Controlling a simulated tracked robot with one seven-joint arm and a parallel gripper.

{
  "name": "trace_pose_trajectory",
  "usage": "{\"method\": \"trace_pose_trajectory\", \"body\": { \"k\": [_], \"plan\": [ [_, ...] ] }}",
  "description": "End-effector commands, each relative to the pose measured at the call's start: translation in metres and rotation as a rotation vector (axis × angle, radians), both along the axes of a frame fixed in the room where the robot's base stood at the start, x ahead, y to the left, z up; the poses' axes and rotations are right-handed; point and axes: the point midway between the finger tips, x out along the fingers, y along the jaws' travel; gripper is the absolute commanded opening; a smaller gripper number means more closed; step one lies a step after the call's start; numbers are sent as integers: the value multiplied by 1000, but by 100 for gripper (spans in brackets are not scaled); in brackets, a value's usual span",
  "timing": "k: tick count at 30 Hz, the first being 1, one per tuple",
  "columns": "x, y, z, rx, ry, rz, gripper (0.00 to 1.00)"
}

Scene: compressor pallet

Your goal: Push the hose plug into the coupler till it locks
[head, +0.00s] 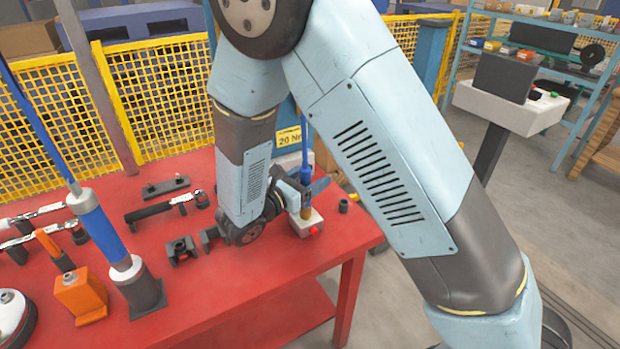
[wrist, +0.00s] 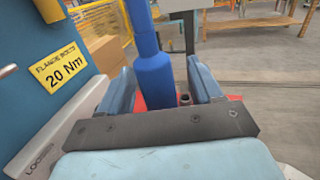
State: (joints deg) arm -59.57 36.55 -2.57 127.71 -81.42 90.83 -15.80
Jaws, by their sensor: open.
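The blue hose plug (head: 306,171) hangs upright on its blue hose above the right end of the red table. It also shows in the wrist view (wrist: 154,78) as a thick blue sleeve. The brass coupler (head: 305,213) stands on a small white block with a red button. My gripper (head: 304,188) is at the plug, just above the coupler. In the wrist view my gripper (wrist: 163,88) is open, with one blue finger on each side of the sleeve and gaps showing. The joint between plug and coupler is hidden, so I cannot tell whether the plug is seated.
Dark clamp blocks (head: 181,250) lie left of my wrist on the red table (head: 245,277). Tools and a blue-grey cylinder (head: 103,237) stand further left. A blue post with a "20 Nm" sign (wrist: 61,68) rises close behind. A small dark cup (head: 343,206) stands right of the block.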

Motion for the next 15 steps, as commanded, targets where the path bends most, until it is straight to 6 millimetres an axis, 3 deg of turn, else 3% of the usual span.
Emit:
{"method": "trace_pose_trajectory", "body": {
  "k": [8, 15],
  "plan": [
    [-11, 10, 0, 1, 1, 2, 65],
    [-45, 39, -1, 1, 1, 3, 65]
  ]
}}
